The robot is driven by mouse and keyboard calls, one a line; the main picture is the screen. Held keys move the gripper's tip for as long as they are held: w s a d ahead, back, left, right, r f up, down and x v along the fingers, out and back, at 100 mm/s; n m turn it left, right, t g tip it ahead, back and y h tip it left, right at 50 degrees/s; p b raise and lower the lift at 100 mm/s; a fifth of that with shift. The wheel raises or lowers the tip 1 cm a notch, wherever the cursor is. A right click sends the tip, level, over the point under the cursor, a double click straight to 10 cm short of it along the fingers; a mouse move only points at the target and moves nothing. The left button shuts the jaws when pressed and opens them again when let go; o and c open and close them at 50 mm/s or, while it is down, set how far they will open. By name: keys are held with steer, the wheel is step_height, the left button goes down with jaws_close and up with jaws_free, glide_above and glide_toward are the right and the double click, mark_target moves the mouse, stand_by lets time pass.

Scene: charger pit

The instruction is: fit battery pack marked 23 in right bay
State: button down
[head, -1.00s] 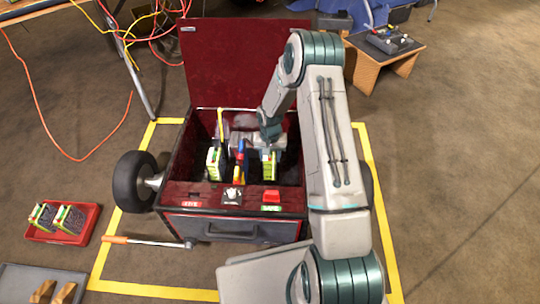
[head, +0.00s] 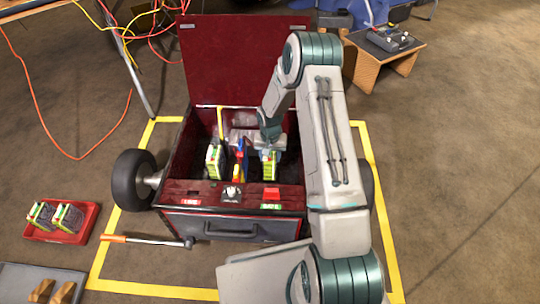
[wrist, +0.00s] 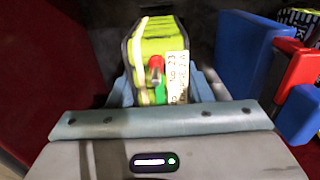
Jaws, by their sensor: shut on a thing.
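A green and black battery pack (wrist: 155,55) with a red terminal and a white label reading No 23 sits between my jaws in the wrist view. In the head view this pack (head: 270,165) is in the right part of the dark red box (head: 183,165), upright below my gripper (head: 268,150). My gripper is shut on it; the fingers (wrist: 162,92) show at both sides of the pack in the wrist view. The pack's lower end and the bay floor are hidden, so I cannot tell how deep it sits.
Another pack (head: 214,162) stands in the left part of the box. Blue and red parts (head: 240,160) stand between the packs, close beside my gripper in the wrist view (wrist: 300,70). The raised lid (head: 235,60) is behind. A red tray (head: 82,236) with two packs lies left.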

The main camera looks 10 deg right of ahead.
steer(key=shift+f+b, duration=0.45)
steer(key=shift+f, duration=0.2)
steer(key=c, duration=0.6)
jaws_free()
steer(key=shift+c, duration=0.2)
steer(key=shift+f, duration=0.1)
step_height(320, 180, up, 14)
steer(key=p, duration=0.5)
steer(key=shift+w+p, duration=0.2)
steer(key=shift+p, duration=0.1)
